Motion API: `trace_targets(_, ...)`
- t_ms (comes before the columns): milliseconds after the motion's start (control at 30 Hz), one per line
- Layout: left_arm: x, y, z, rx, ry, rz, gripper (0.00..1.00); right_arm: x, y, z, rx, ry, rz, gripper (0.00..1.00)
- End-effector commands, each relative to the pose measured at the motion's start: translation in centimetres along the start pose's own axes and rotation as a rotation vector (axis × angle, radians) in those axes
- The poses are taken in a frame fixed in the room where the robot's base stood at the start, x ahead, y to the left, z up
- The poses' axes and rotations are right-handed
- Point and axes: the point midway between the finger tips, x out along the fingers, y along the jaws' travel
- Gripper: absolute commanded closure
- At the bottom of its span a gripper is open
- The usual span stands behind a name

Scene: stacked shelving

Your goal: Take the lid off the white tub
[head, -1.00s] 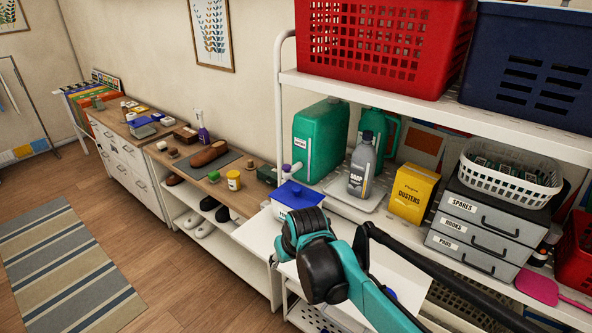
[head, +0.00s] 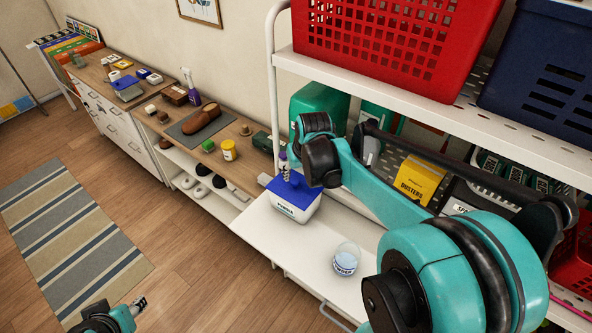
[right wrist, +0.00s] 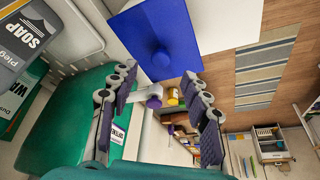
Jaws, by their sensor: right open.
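The white tub (head: 296,211) stands on the white pull-out shelf (head: 290,237) with its blue lid (head: 305,194) on top. My right gripper (head: 289,180) is over the lid, reaching in from the right, and covers part of it. In the right wrist view the blue lid (right wrist: 190,28) and its round knob (right wrist: 162,58) show just beyond the open fingers (right wrist: 158,84), with nothing between the pads. Whether a finger touches the lid I cannot tell. My left gripper (head: 139,304) is low at the bottom left, far from the tub; its jaw state is unclear.
A clear cup (head: 346,260) stands on the pull-out shelf, right of the tub. A green jug (head: 318,100) and a yellow dusters box (head: 419,180) stand behind. The upper shelf with a red basket (head: 392,45) hangs above my right arm.

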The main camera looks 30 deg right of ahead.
Motion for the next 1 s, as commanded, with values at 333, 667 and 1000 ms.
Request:
trace_targets(333, 0.0, 0.0, 0.1, 0.0, -0.001, 0.0, 0.6, 3.5, 0.0, -0.1, 0.0, 0.0, 0.0, 0.52)
trace_targets(667, -0.1, 0.0, -0.1, 0.0, 0.0, 0.0, 0.6, 7.6, 0.1, -0.2, 0.0, 0.0, 0.0, 0.52)
trace_targets(1000, -0.1, 0.0, -0.1, 0.0, 0.0, 0.0, 0.6, 7.8, 0.1, -0.1, 0.0, 0.0, 0.0, 0.79)
